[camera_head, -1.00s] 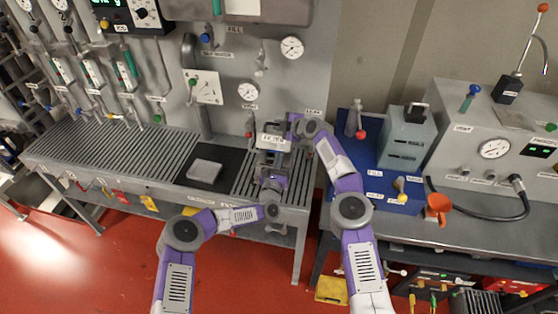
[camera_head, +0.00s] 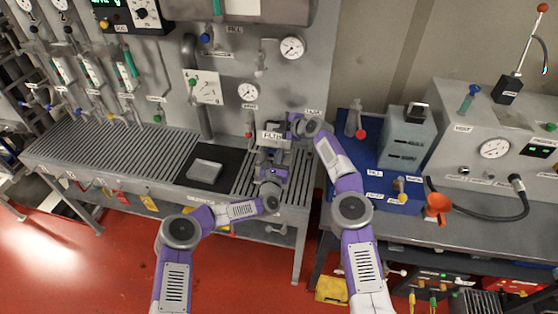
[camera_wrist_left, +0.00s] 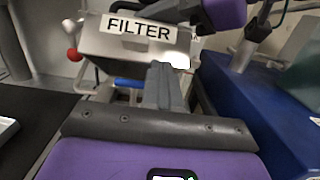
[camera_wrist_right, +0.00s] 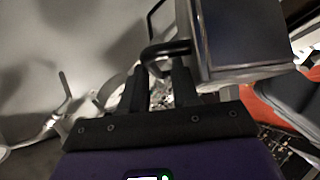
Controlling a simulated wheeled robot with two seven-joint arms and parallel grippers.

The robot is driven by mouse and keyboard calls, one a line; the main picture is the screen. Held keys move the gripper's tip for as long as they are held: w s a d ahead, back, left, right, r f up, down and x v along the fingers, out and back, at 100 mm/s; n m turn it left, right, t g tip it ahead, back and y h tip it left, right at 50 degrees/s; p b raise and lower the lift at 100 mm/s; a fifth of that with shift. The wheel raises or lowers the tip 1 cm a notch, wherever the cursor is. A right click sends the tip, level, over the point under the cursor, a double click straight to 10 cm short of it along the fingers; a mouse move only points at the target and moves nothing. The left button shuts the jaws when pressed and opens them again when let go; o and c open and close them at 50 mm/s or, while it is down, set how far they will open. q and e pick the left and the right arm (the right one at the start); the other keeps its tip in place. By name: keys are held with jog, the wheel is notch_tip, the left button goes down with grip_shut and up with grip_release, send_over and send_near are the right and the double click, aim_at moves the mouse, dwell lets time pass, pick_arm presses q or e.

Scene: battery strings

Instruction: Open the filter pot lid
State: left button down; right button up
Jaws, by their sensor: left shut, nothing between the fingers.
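The filter pot is a grey metal box with a white FILTER label (camera_head: 272,135) at the right end of the slatted bench. In the left wrist view its labelled front (camera_wrist_left: 140,42) fills the upper left, above a blue part (camera_wrist_left: 130,82). My left gripper (camera_head: 266,160) is low in front of the pot, its fingers (camera_wrist_left: 164,72) shut and empty just below the labelled front. My right gripper (camera_head: 288,132) is at the pot's top right. In the right wrist view a black bar handle (camera_wrist_right: 166,48) on a grey box (camera_wrist_right: 240,40) crosses its fingertips (camera_wrist_right: 160,80); its grip is unclear.
A black mat (camera_head: 232,168) with a grey block (camera_head: 205,171) lies left of the pot. A gauge wall with pipes stands close behind.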

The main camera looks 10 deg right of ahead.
pick_arm(q)
jog(key=shift+r, duration=0.25)
pick_arm(e)
jog(key=shift+s+f, duration=0.1)
jog(key=shift+f, duration=0.05)
